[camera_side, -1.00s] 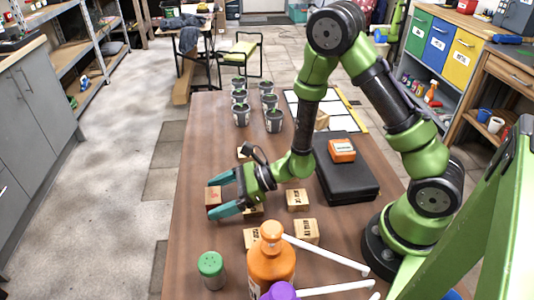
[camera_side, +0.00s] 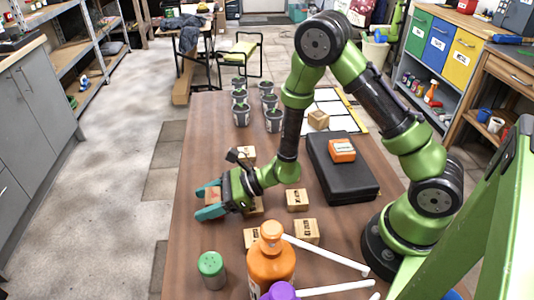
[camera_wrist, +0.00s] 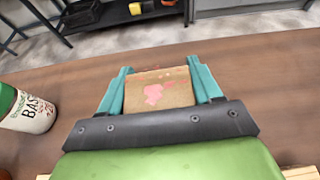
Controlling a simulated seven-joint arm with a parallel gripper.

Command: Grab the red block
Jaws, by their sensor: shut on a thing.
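The red block (camera_side: 212,195) is a wooden cube with red on it, near the left edge of the brown table (camera_side: 200,140). In the wrist view the block (camera_wrist: 158,92) shows a pinkish-red patch on its facing side. My gripper (camera_side: 209,199) is low over the table with one teal finger on each side of the block. In the wrist view the gripper (camera_wrist: 160,80) is shut on it, the fingers against its left and right sides. The block's underside is hidden, so I cannot tell whether it is lifted.
Other wooden blocks stand close by: one behind (camera_side: 246,154), one to the right (camera_side: 297,200) and several in front. A green-capped shaker (camera_side: 211,270) and an orange bottle (camera_side: 271,265) stand at the front. A black case (camera_side: 342,180) and potted seedlings (camera_side: 242,115) are farther back.

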